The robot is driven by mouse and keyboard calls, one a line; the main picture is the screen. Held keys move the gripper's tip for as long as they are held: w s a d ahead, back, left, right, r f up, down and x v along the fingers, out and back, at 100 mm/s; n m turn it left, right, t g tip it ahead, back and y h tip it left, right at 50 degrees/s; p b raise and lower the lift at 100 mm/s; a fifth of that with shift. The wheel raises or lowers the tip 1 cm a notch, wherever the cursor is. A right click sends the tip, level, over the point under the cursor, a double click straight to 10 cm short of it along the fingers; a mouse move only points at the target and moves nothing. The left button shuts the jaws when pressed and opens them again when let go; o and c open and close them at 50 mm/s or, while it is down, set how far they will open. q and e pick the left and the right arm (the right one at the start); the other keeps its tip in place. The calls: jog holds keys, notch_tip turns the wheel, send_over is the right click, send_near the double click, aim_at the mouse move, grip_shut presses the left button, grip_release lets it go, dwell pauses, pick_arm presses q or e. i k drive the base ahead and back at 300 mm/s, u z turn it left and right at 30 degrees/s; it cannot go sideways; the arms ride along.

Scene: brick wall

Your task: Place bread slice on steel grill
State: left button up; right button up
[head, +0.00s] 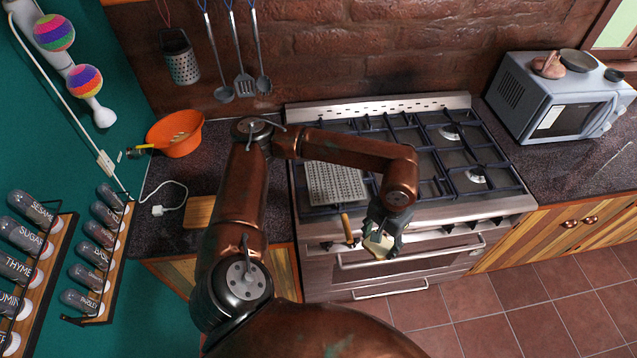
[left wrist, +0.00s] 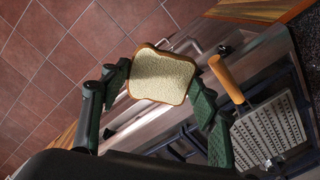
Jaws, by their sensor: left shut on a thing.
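A pale bread slice (head: 379,245) with a brown crust is held in my left gripper (head: 384,232), in front of the stove's front edge. In the left wrist view the bread slice (left wrist: 162,76) sits between the two fingers of the left gripper (left wrist: 160,80), which touch its sides. The steel grill (head: 335,184), a perforated plate with a wooden handle, lies on the left burners of the stove. In the left wrist view the steel grill (left wrist: 270,130) is to the right of the bread, apart from it. My right gripper is not seen.
The stove (head: 440,228) has dark grates and front knobs. An orange bowl (head: 175,133) and a wooden board (head: 199,212) are on the left counter. A microwave (head: 560,100) stands on the right counter. Utensils hang on the brick wall. The steel grill's top is bare.

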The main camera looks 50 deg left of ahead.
aim_at(344, 184)
jog(key=u, duration=0.8)
jog(key=i, duration=0.25)
